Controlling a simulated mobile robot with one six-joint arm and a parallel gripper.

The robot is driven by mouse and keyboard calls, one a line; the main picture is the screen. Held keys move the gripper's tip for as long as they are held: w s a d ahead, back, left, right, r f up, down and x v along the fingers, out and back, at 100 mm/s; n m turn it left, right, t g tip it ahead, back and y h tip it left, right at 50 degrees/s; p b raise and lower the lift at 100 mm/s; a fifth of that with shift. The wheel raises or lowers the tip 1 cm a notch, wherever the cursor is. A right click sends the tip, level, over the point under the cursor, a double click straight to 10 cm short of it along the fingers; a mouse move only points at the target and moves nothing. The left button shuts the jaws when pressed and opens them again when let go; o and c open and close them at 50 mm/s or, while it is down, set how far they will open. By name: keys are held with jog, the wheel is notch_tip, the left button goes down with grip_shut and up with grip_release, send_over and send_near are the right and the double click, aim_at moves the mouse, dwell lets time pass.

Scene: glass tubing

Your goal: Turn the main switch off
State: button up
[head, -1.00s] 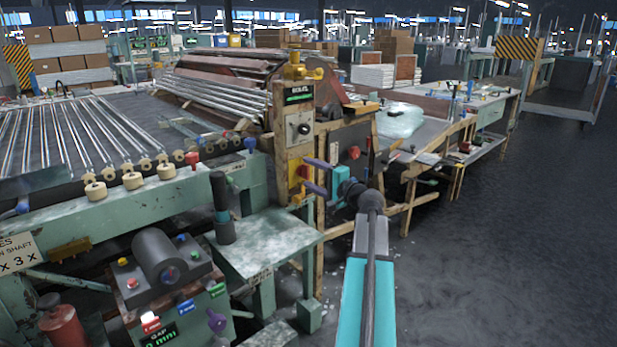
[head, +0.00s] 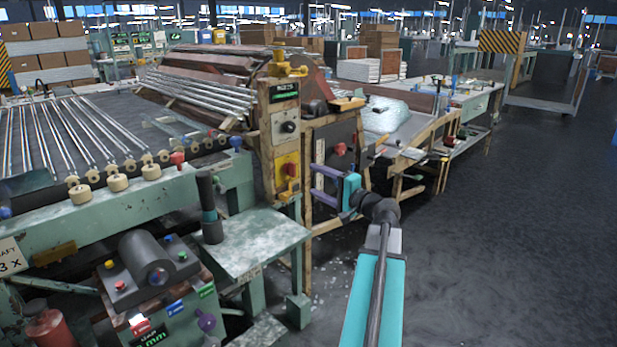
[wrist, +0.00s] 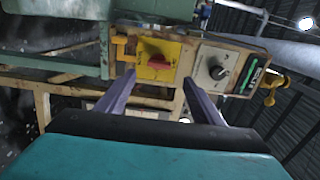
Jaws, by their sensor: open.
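The main switch (head: 288,168) is a yellow plate with a red handle, low on a wooden post. In the wrist view the switch (wrist: 158,58) lies ahead, between the tips of my fingers. The red handle's exact angle is hard to tell. My gripper (head: 314,184) is open and empty, its purple fingers spread just right of the switch in the head view. In the wrist view the fingers of my gripper (wrist: 158,80) stand either side of the yellow plate; I see no clear contact.
A black knob on a pale plate (head: 289,127) and a green-lit display (head: 285,92) sit above the switch. A yellow fitting (wrist: 122,46) is beside it. A green table (head: 245,245) stands at front left. The floor (head: 480,250) at right is clear.

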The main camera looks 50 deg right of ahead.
jog(key=s, duration=0.4)
jog(key=shift+s+a, duration=0.1)
jog(key=shift+s, duration=0.05)
dwell(0.5)
